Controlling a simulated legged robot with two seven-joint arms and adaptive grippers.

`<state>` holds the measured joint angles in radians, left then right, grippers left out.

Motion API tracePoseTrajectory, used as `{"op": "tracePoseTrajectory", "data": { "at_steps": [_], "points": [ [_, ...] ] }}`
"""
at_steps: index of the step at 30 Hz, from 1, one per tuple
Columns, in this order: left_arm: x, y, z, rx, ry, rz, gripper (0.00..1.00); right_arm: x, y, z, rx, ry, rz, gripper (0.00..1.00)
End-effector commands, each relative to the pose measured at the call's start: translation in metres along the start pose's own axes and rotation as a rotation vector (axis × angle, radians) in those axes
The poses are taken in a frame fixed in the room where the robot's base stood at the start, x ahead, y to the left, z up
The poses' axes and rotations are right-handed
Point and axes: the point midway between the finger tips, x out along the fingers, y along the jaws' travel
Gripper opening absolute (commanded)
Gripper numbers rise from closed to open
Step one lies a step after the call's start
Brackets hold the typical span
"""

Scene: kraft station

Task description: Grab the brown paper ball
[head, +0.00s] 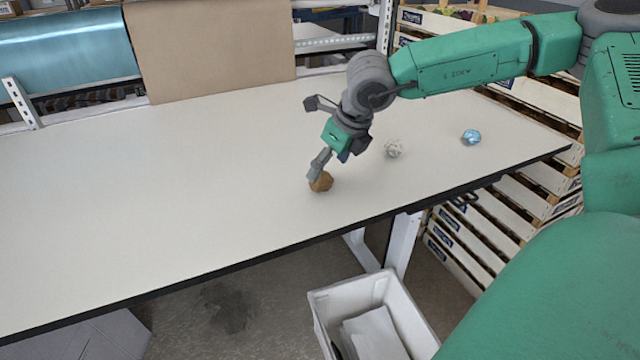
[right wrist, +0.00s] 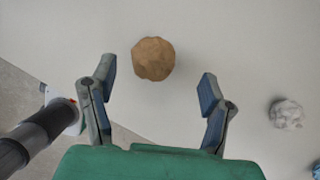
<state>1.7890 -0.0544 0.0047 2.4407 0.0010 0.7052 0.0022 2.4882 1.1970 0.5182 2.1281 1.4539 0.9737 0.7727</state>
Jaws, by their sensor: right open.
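The brown paper ball (head: 321,181) lies on the white table (head: 170,190), near the middle of its front half. In the right wrist view the ball (right wrist: 153,59) is just beyond the fingertips, a little left of midway between them. My right gripper (head: 320,160) reaches down over the ball from the upper right, and one finger covers part of it in the head view. In the right wrist view the right gripper (right wrist: 157,82) is open, with nothing between its fingers. My left gripper is not in view.
A white paper ball (head: 393,148) and a blue ball (head: 471,137) lie to the right on the table. A white bin (head: 322,312) stands on the floor below the front edge. A cardboard sheet (head: 210,48) stands at the back. Stacked crates (head: 500,215) are at the right. The table's left is clear.

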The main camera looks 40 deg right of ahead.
Motion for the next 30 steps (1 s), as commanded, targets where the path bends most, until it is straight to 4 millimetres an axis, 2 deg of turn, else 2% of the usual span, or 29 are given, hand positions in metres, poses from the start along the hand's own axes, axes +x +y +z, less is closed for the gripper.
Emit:
{"op": "tracePoseTrajectory", "data": {
  "at_steps": [9,18,21,22,30],
  "points": [
    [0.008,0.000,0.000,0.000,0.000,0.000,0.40,0.044,0.007,-0.001,-0.001,0.004,-0.002,0.70],
    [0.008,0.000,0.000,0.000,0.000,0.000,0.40,0.048,0.006,-0.001,0.000,0.000,0.000,0.70],
    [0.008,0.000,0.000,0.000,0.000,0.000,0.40,0.048,0.006,-0.001,0.000,0.000,0.000,0.37],
    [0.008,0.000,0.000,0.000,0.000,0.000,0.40,0.048,0.006,-0.001,0.000,0.000,0.000,0.34],
    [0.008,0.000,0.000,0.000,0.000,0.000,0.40,0.048,0.006,-0.001,-0.001,0.001,-0.001,0.34]
  ]
}}
